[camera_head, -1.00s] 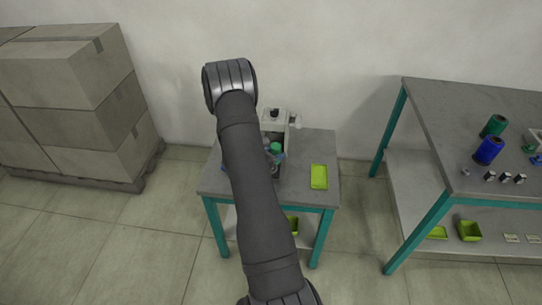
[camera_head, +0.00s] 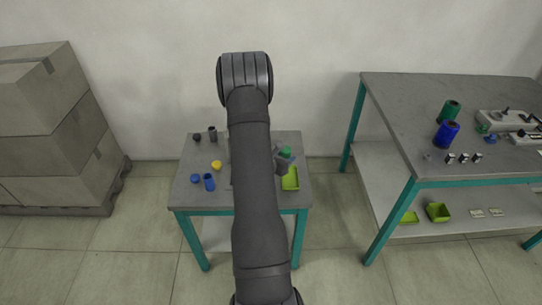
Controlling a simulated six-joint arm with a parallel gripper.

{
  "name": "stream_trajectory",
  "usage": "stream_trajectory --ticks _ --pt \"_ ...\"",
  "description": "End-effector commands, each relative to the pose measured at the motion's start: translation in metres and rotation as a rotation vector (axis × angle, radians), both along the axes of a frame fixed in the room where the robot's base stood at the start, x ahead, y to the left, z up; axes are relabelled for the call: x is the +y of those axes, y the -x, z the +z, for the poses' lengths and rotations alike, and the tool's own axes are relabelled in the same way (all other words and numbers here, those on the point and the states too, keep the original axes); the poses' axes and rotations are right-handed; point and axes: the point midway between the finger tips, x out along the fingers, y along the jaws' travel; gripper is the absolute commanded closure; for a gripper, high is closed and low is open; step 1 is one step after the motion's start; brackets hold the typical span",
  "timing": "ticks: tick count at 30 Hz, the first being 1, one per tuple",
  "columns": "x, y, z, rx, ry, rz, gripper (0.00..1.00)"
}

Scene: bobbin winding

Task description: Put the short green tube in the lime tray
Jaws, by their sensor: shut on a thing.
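The short green tube (camera_head: 286,152) shows at my gripper (camera_head: 285,158), on the right side of my arm. My gripper is shut on it and holds it over or just behind the far end of the lime tray (camera_head: 290,179). The lime tray lies flat on the right part of the small grey table (camera_head: 205,200). My gripper hides the tray's far end. I cannot tell the exact height of the tube above the tray.
Blue, yellow and dark small parts, including a blue tube (camera_head: 209,182) and a yellow piece (camera_head: 216,165), stand on the table's left. My arm hides the table's middle. A larger workbench (camera_head: 415,110) with a green and a blue spool stands right. Stacked boxes (camera_head: 50,130) stand left.

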Motion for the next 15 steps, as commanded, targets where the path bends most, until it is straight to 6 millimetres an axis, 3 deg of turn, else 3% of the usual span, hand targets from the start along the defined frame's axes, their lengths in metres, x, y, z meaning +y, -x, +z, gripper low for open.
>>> stream_trajectory --ticks 4,15 --pt "-0.020 -0.004 -0.012 0.003 -0.002 -0.001 0.86" --pt "-0.023 -0.005 -0.041 0.003 -0.001 0.000 0.86"
